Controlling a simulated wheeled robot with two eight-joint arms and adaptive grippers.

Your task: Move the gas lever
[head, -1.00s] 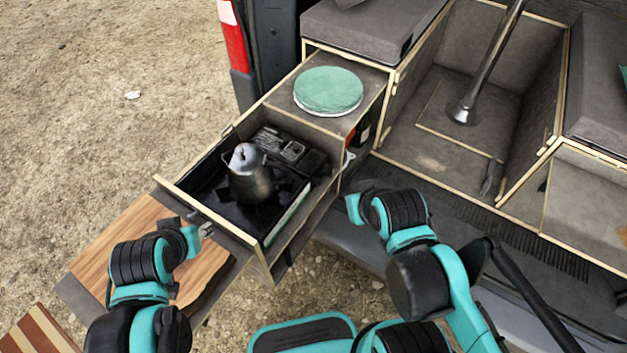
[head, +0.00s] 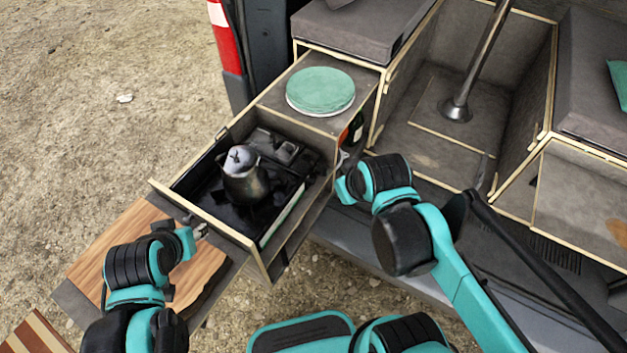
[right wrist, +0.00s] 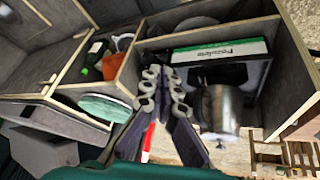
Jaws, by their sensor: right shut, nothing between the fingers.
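The camping stove (head: 285,150) sits in the pulled-out drawer, with a dark body and a boxy section at its back. A metal kettle (head: 245,182) stands on it and also shows in the right wrist view (right wrist: 217,112). I cannot make out the gas lever in either view. My right gripper (right wrist: 166,85) is shut and empty, near the stove's white-and-green labelled side (right wrist: 222,50). In the head view it is by the drawer's right side, largely hidden by my arm. My left gripper (head: 200,231) is by the drawer's front left edge, too small to read.
A round green-topped item (head: 320,91) lies on the cabinet top behind the stove. Below it, an open compartment holds a green bottle (right wrist: 95,55) and an orange item (right wrist: 123,42). The drawer front (head: 208,215) and wooden board (head: 125,240) lie near my left arm.

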